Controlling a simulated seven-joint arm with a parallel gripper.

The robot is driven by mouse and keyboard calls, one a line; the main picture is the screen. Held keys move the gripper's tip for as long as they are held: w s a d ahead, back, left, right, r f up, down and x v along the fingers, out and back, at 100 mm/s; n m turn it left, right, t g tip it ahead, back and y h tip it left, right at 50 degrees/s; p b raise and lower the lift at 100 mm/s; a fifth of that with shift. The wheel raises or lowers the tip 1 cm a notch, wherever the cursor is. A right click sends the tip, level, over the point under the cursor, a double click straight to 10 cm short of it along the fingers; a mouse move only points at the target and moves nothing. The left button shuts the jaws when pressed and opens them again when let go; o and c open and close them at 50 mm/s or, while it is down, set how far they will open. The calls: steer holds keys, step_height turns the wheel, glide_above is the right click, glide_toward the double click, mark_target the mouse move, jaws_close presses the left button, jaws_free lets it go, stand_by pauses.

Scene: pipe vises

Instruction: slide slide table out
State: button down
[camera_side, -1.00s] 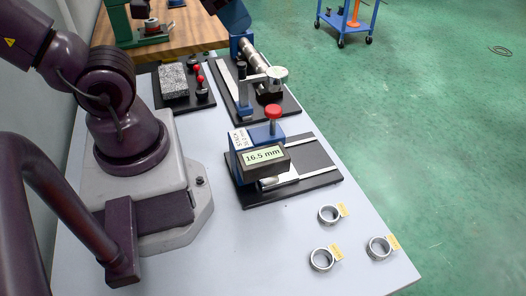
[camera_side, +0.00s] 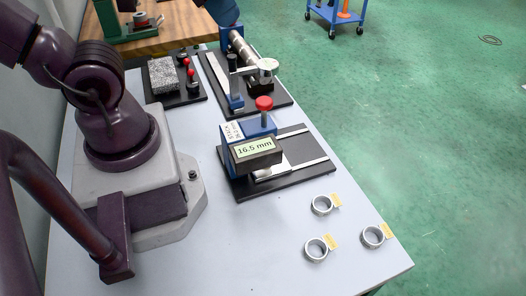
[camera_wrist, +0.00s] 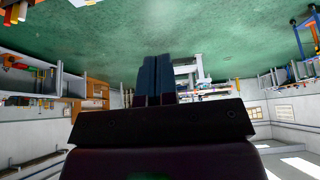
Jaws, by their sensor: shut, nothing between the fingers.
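A blue gauge (camera_side: 229,146) with a red knob (camera_side: 264,103) and a display reading 16.5 mm (camera_side: 254,149) stands on a black base plate (camera_side: 310,171) on the bench. Pale rails run along the plate. A small silver slide piece (camera_side: 272,171) shows beneath the display, partly hidden by it; I cannot tell how far out it is. In the wrist view my gripper (camera_wrist: 155,80) has its two blue fingers together, shut and empty, with no bench fixture between them. I cannot clearly make out my gripper in the side view.
Behind the gauge is a fixture with a silver cylinder (camera_side: 242,48). A plate with a granite block (camera_side: 163,76) and red-topped knobs lies left of it. Three tagged rings (camera_side: 322,205) lie toward the front. The bench front is otherwise clear. A blue cart (camera_side: 337,14) stands beyond.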

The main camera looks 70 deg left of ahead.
steer(key=c, duration=1.8)
jaws_free()
steer(key=shift+c, duration=0.2)
steer(key=o, duration=0.4)
steer(key=shift+a, duration=0.1)
steer(key=shift+c, duration=0.2)
steer(key=o, duration=0.5)
steer(key=shift+w+a+f+n+g, duration=0.15)
steer(key=shift+w+a+f+g, duration=0.15)
steer(key=shift+f, duration=0.25)
steer(key=shift+w+a+f+n+g, duration=0.1)
steer(key=shift+w+f+n+g, duration=0.1)
steer(key=shift+f+g, duration=0.3)
steer(key=w+a+f+n+g+h, duration=0.2)
steer(key=w+a+f+n+g, duration=0.3)
steer(key=f, duration=0.4)
steer(key=w+a+f+n+g+h, duration=0.1)
steer(key=w+a+f+n+g, duration=0.15)
steer(key=w+f, duration=0.55)
steer(key=shift+n, duration=0.4)
steer(key=x, duration=1.3)
steer(key=shift+s+a+f, duration=0.15)
steer(key=shift+a, duration=0.1)
steer(key=shift+c, duration=0.4)
jaws_close()
